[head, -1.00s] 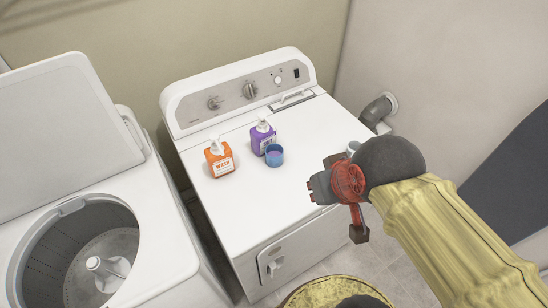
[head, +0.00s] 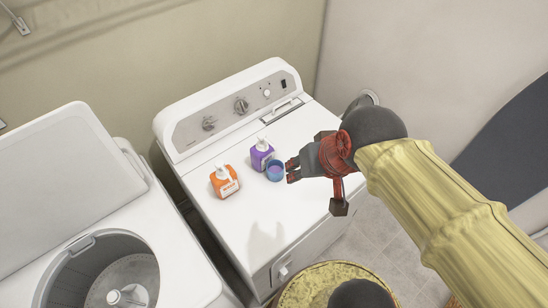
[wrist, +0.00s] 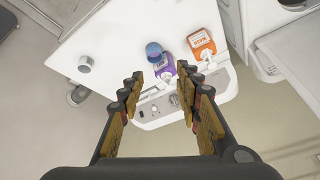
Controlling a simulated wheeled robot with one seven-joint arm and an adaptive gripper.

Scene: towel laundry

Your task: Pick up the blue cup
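The blue cup (head: 276,174) stands on the white dryer top, in front of and to the right of the purple bottle (head: 261,155). In the wrist view the blue cup (wrist: 154,49) lies ahead of my fingertips, beside the purple bottle (wrist: 168,66). My gripper (head: 292,171) is just right of the cup in the head view. The wrist view shows my gripper (wrist: 160,78) open with its fingers spread and nothing between the pads. I cannot tell whether a fingertip touches the cup.
An orange bottle (head: 224,182) stands left of the purple one. The open washer (head: 185,270) is at the left. The dryer's front top area is clear.

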